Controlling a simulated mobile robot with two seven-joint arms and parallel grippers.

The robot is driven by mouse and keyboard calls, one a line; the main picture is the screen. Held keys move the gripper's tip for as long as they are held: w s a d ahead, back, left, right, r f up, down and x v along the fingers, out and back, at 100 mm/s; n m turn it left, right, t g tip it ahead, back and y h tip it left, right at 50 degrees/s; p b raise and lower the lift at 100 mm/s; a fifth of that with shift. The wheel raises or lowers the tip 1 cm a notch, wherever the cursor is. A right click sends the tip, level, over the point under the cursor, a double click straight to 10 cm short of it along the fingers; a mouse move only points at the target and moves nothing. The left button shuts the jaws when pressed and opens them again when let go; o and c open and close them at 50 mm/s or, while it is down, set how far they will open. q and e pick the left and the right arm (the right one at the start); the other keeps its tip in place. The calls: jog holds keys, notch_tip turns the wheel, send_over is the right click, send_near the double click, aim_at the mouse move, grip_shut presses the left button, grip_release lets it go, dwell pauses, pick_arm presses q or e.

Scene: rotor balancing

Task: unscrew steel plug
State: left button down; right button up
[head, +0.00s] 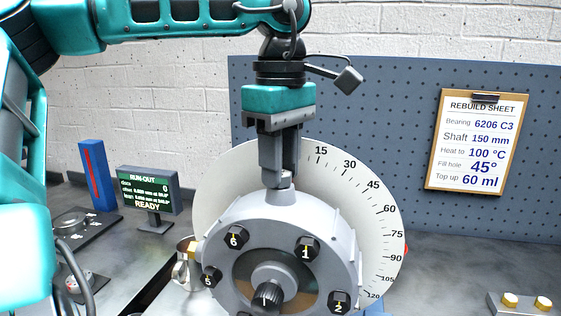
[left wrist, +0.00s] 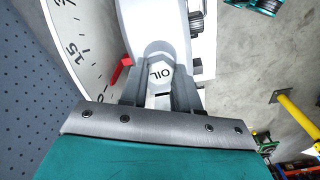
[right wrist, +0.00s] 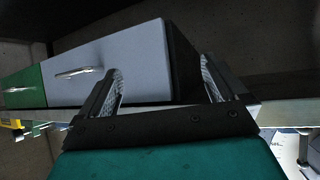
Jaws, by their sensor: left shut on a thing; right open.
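The steel plug (head: 285,181) sits at the top of the round grey housing (head: 300,222). In the left wrist view its hex head (left wrist: 159,73) is marked "OIL". My left gripper (head: 279,178) points straight down over it and is shut on it, one finger on each side. The plug's lower part meets the boss on the housing; I cannot see its thread. My right gripper (right wrist: 162,90) is open, away from the housing, with drawer fronts beyond its fingers. It does not show in the head view.
A white angle dial (head: 375,190) stands behind the housing. Numbered bolts (head: 306,247) and a black knob (head: 266,298) are on its front. A run-out display (head: 150,190) and a metal cup (head: 186,265) stand at left. A rebuild sheet (head: 476,145) hangs at right.

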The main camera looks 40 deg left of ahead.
pick_arm(q)
jog(key=n, duration=0.4)
jog(key=shift+n+b, duration=0.3)
jog(key=n, duration=0.4)
jog(key=shift+n+b, duration=0.3)
jog(key=shift+b, duration=0.05)
jog(key=n, duration=0.4)
jog(key=shift+n+b, duration=0.3)
jog(key=shift+b, duration=0.1)
jog(key=n, duration=0.3)
jog(key=shift+r+n, duration=0.1)
jog(key=shift+n, duration=0.3)
